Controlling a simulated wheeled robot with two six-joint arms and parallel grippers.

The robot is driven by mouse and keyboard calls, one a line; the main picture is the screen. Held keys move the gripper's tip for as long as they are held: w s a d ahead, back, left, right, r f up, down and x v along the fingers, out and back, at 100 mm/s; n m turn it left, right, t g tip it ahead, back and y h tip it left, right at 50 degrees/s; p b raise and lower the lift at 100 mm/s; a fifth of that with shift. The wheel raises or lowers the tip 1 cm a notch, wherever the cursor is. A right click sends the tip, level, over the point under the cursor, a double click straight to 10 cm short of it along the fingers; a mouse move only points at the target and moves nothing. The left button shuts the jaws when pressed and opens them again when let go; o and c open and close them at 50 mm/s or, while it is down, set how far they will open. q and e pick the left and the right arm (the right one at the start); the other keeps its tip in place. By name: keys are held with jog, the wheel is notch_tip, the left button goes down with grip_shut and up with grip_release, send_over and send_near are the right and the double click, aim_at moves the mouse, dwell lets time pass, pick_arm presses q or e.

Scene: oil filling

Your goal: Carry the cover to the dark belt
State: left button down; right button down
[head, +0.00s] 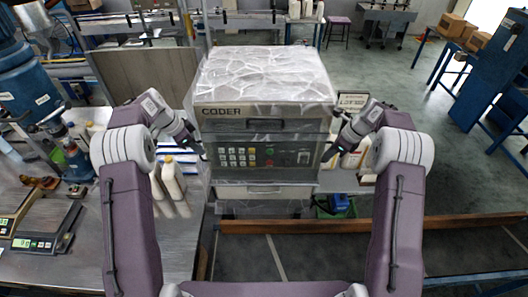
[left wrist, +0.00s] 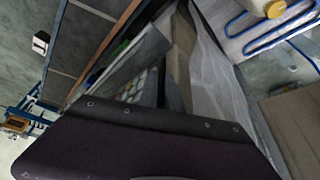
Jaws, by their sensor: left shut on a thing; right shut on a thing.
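The film (left wrist: 215,80) also shows in the left wrist view. A dark belt-like strip (head: 440,250) lies at lower right; I cannot tell if it is the belt.
A metal table at left holds scales (head: 45,235) and white bottles (head: 172,180). More bottles stand by my right gripper. A long brown rail (head: 370,224) crosses the lower right.

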aim_at(331, 143)
pick_arm(q)
jog(key=shift+d+r, duration=0.1)
pick_arm(e)
jog(key=shift+a, duration=0.1)
